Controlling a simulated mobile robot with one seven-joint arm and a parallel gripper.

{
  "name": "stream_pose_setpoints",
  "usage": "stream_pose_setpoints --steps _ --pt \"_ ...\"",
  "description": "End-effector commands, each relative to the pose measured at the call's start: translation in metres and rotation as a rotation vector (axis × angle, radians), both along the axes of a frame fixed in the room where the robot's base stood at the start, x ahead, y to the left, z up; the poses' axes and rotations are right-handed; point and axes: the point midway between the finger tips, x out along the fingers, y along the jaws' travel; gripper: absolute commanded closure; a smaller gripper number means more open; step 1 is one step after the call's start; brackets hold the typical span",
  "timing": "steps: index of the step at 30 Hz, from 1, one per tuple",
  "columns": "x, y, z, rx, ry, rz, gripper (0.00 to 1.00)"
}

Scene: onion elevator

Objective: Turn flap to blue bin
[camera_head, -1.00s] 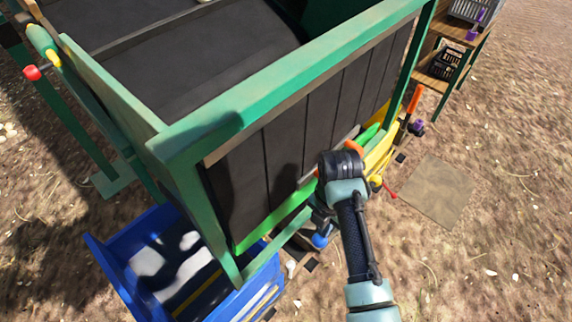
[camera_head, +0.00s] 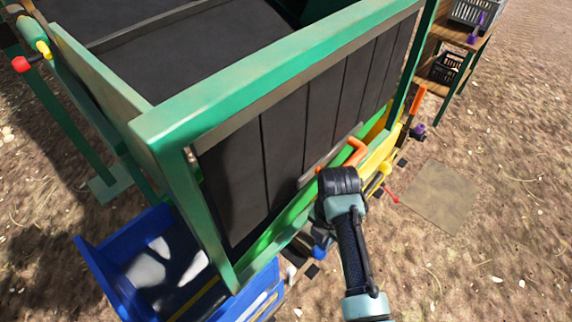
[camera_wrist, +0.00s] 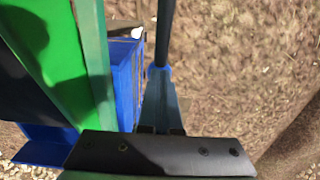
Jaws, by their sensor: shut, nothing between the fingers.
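The blue bin (camera_head: 125,268) stands at the lower left, under the near end of the green-framed elevator; its blue side also shows in the wrist view (camera_wrist: 124,75). My gripper sits low beside the elevator's side; in the head view my wrist hides its fingers. In the wrist view my gripper (camera_wrist: 160,90) is shut and empty. A dark rod (camera_wrist: 166,30) with a blue collar lies just ahead of the fingertips; I cannot tell if they touch. An orange handle (camera_head: 357,150) is just beyond my wrist. I cannot make out the flap itself.
The elevator's green frame (camera_head: 270,75) and dark slatted side (camera_head: 285,140) stand close to my arm. Yellow parts (camera_head: 378,155) lie farther along its base. A shelf with crates (camera_head: 448,68) is at the back right. Open ground lies to the right.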

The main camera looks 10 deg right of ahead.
Motion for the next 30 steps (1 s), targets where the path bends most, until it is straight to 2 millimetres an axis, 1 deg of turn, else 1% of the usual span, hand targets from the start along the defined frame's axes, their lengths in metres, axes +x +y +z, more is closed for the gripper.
stream_pose_setpoints --steps 1,4,6,15,20,30 --pt "0.0 0.001 -0.006 0.001 0.001 0.001 1.0" --pt "0.0 0.001 -0.012 0.002 0.001 0.001 1.0" --pt "0.0 0.0 -0.008 0.001 0.001 0.001 1.0" --pt "0.0 0.0 -0.007 0.001 0.001 0.0 1.0" --pt "-0.008 -0.005 0.007 0.003 0.001 -0.002 1.0" --pt "-0.029 -0.021 0.034 0.002 0.0 -0.002 1.0"
